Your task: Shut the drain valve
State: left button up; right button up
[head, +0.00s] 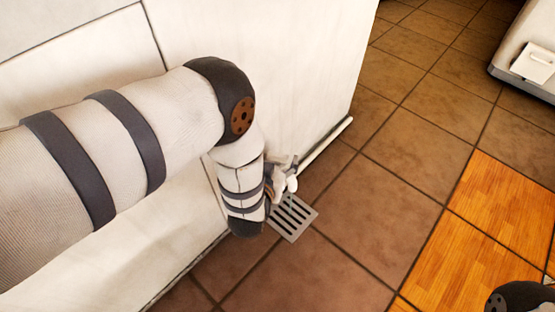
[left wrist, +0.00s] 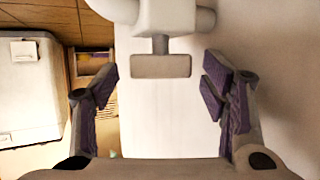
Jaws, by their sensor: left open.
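The drain valve (left wrist: 170,18) is a pale pipe body at the top middle of the left wrist view. A short stem runs from it to a flat, pale handle plate (left wrist: 160,66). My left gripper (left wrist: 162,78) is open, with its purple-padded fingers on either side of the handle and gaps on both sides. In the head view the valve (head: 291,184) shows small and white at the end of a white pipe (head: 325,143), low by the pale wall. My left wrist partly covers it, and the gripper fingers are hard to make out there. My right gripper is out of view.
A metal floor grate (head: 293,218) lies just below the valve. The pale basin wall (head: 270,60) stands close beside my left arm. Brown tiles (head: 400,185) to the right are clear, with orange wooden panels (head: 510,205) beyond. A white cabinet (head: 530,50) stands at top right.

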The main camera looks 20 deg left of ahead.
pick_arm(q)
jog(key=shift+w, duration=0.1)
jog(key=shift+c, duration=0.6)
jog(key=c, duration=1)
jog(key=shift+a+r+m+h+p, duration=0.15)
jog(key=shift+m+h+p, duration=0.25)
jog(key=shift+m+h, duration=0.1)
jog(key=shift+a+r+m+h+p, duration=0.15)
jog(key=shift+m+h+p, duration=0.2)
jog(key=shift+m+h, duration=0.15)
jog(key=m+h, duration=0.2)
jog(key=shift+a+f+h, duration=0.1)
jog(key=shift+f+h, duration=0.05)
jog(key=shift+h, duration=0.15)
jog(key=shift+f+m+g+h, duration=0.1)
jog(key=shift+m+g+h, duration=0.3)
jog(key=shift+m+h, duration=0.45)
jog(key=o, duration=1.1)
